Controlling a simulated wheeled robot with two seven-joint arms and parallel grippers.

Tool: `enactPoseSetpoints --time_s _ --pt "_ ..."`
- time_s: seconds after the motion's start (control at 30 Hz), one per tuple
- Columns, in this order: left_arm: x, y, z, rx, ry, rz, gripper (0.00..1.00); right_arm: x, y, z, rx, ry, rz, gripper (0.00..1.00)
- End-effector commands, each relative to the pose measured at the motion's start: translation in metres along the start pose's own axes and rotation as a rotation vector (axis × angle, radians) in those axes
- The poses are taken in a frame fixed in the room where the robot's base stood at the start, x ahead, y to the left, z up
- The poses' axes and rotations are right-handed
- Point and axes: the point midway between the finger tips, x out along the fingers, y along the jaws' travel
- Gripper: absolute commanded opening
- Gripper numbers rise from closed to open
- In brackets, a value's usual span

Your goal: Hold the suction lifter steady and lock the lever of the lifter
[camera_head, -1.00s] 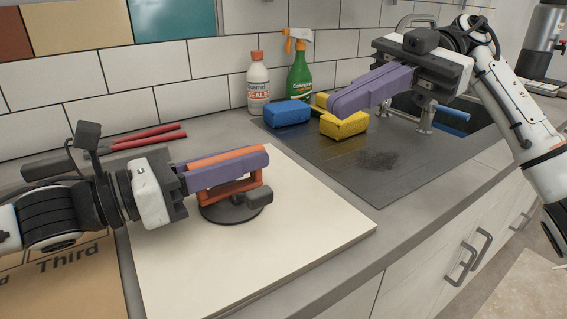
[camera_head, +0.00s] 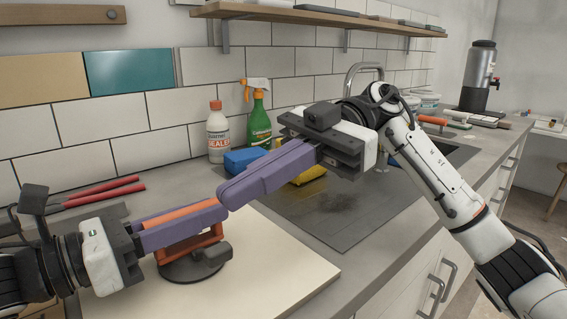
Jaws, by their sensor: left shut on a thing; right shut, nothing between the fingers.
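The suction lifter (camera_head: 197,265) has an orange handle frame and a dark round suction cup. It stands on a large cream tile (camera_head: 283,283) on the counter. My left gripper (camera_head: 222,212) is shut on the orange handle, its purple fingers lying along it from the left. A small dark block, seemingly the lever (camera_head: 217,253), sits at the right side of the cup. My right gripper (camera_head: 224,196) is shut and empty. Its purple fingertips are above and just right of the handle's far end; I cannot tell whether they touch the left fingers.
A blue sponge (camera_head: 243,160) and a partly covered yellow sponge (camera_head: 309,176) lie on a dark mat (camera_head: 345,225). A white bottle (camera_head: 218,133) and a green spray bottle (camera_head: 260,122) stand by the wall. Red-handled pliers (camera_head: 100,193) lie behind the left arm.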

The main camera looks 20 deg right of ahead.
Motion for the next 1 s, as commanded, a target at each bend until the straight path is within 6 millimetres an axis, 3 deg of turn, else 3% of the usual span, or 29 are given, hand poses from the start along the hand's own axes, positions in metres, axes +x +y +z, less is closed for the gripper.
enactPoseSetpoints --time_s 0.07,0.3,0.77,1.0 --pt "0.000 0.000 0.000 0.000 0.000 -0.001 0.00 0.014 -0.001 0.002 0.001 0.002 -0.002 0.00" --pt "0.000 0.000 0.000 0.000 0.000 -0.001 0.00 0.019 0.000 0.033 0.002 0.001 0.001 0.00" --pt "0.000 0.000 0.000 0.000 0.000 -0.001 0.00 0.020 0.000 0.039 -0.002 0.000 0.001 0.00" --pt "0.000 0.000 0.000 0.000 0.000 0.000 0.00 0.022 -0.014 0.053 -0.166 -0.003 0.044 0.00"
